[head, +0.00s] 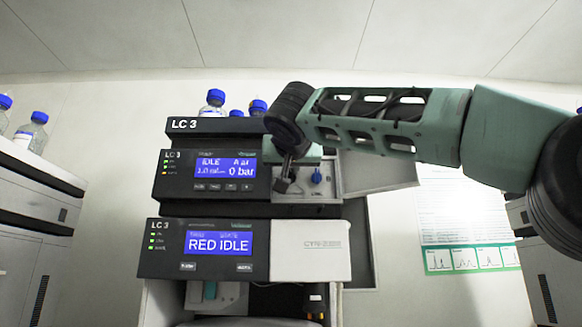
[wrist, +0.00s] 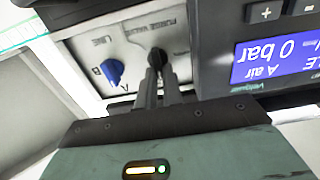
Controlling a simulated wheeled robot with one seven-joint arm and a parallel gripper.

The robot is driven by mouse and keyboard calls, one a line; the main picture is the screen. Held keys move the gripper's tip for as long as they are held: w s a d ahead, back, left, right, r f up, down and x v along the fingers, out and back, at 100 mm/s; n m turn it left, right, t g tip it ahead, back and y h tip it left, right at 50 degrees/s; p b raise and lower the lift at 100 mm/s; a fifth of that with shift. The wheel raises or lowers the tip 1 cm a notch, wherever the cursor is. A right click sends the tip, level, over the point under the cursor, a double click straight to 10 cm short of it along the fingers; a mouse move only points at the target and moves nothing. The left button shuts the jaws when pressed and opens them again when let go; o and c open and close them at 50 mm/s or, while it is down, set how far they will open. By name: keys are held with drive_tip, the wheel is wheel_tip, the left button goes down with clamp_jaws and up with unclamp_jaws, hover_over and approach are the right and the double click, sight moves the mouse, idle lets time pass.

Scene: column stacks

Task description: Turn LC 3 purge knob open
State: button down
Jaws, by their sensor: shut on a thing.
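The LC 3 stack (head: 225,126) stands at the middle of the head view; its pump display (head: 225,169) reads IDLE and 0 bar. The black purge knob (wrist: 158,56) sits on the light valve panel under a purge valve label, upside down in the wrist view. My gripper (wrist: 157,74) is shut on this knob, its fingers on either side. In the head view my gripper (head: 284,184) reaches the panel and hides the knob. The fingers cover much of the knob, so I cannot tell its exact angle.
A blue line knob (wrist: 112,72) is close beside my fingers, with A and B marks. An open panel door (head: 380,171) lies to the right. Blue-capped bottles (head: 214,101) stand on top.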

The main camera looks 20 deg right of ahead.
drive_tip(key=shift+w+a+f+n+p, duration=0.15)
drive_tip(key=shift+n+p, duration=0.6)
drive_tip(key=shift+n, duration=2.2)
drive_tip(key=shift+a+f+n+p, duration=0.3)
drive_tip(key=shift+n+p, duration=0.4)
drive_tip(key=shift+n, duration=2.3)
drive_tip(key=shift+w+a+f+n+p, duration=0.15)
drive_tip(key=shift+n+p, duration=0.6)
drive_tip(key=shift+n, duration=2.2)
drive_tip(key=shift+s+f, duration=0.1)
drive_tip(key=c, duration=1.5)
unclamp_jaws()
drive_tip(key=shift+c, duration=0.2)
drive_tip(key=shift+s, duration=0.1)
